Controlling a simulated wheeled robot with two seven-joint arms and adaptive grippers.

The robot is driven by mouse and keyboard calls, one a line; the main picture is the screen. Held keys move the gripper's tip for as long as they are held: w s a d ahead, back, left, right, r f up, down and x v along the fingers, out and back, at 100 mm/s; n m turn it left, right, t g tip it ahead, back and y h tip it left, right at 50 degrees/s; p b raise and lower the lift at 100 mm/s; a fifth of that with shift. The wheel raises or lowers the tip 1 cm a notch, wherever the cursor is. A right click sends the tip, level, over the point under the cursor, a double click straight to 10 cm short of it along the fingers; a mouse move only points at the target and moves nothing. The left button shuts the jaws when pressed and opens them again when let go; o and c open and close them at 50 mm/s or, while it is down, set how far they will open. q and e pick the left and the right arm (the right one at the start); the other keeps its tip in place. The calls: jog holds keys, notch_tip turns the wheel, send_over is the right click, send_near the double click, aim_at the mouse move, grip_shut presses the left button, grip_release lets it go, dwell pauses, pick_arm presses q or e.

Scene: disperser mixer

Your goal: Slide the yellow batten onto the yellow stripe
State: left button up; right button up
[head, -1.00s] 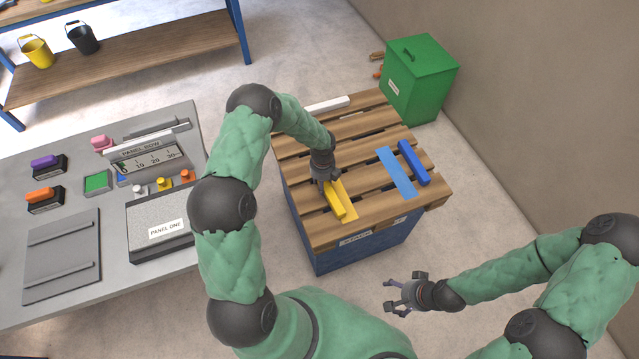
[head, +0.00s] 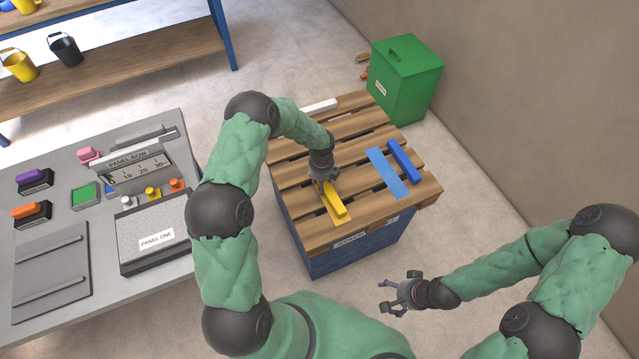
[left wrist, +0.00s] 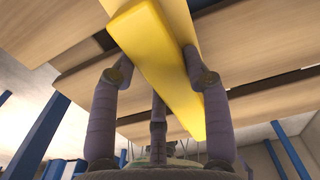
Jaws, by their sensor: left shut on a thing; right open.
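The yellow batten (head: 335,201) lies on the wooden pallet top at its near left part. It overlaps the yellow stripe (head: 331,219), which shows as a thin flat strip along the batten's left side and near end. My left gripper (head: 325,180) is shut on the batten's far end from above and hides that end. In the left wrist view the batten (left wrist: 160,65) runs between the fingers. My right gripper (head: 392,295) is open and empty, out over the floor, right of and nearer than the pallet.
The pallet (head: 292,162) also bears a blue batten (head: 404,160), a blue stripe (head: 385,174) beside it and a white batten (head: 320,106) at the back. A green bin (head: 405,85) stands behind. A grey panel table (head: 100,283) is at the left.

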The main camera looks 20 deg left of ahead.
pick_arm(q)
jog(key=o, duration=1.3)
notch_tip(320, 180, up, 12)
